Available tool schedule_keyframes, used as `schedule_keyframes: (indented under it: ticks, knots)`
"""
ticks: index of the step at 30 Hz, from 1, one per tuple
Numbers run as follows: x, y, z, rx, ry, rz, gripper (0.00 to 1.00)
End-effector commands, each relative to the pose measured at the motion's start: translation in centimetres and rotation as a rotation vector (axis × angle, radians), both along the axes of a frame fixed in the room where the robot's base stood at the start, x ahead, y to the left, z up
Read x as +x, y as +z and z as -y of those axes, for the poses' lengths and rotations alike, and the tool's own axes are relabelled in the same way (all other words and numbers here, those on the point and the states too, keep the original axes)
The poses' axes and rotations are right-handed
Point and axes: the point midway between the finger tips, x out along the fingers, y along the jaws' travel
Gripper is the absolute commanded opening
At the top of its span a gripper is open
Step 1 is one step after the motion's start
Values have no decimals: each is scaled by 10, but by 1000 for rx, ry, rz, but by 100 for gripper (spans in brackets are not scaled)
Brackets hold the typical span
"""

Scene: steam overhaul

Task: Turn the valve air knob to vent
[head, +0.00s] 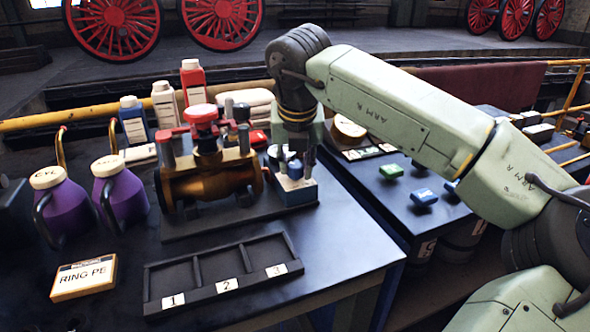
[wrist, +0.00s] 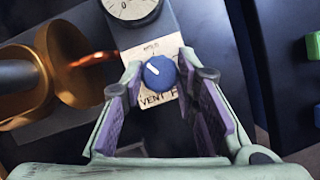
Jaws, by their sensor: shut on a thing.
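The valve air knob (wrist: 159,73) is round and blue with a white pointer mark, which points to the upper left in the wrist view. It sits on a cream label plate (wrist: 151,48) with VENT printed at the lower left; other lettering is partly hidden. My gripper (wrist: 159,66) has one finger on each side of the knob and is shut on it. In the head view my gripper (head: 297,158) reaches down from above over the small blue-grey control box (head: 295,193), and the knob shows between the fingers.
A gauge (wrist: 132,8) is just beyond the knob. A brass valve body (head: 205,182) with a red handwheel (head: 201,113) stands close left. A numbered black tray (head: 222,274) lies in front. Purple jugs (head: 120,196) stand at left. The bench front right of the tray is clear.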

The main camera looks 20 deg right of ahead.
Motion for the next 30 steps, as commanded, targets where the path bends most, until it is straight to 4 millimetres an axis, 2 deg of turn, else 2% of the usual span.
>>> schedule_keyframes:
  ticks: [15, 30]
  knots:
    - [1, 1, 3, 1, 398, 3, 0]
    - [1, 1, 3, -1, 514, 3, 0]
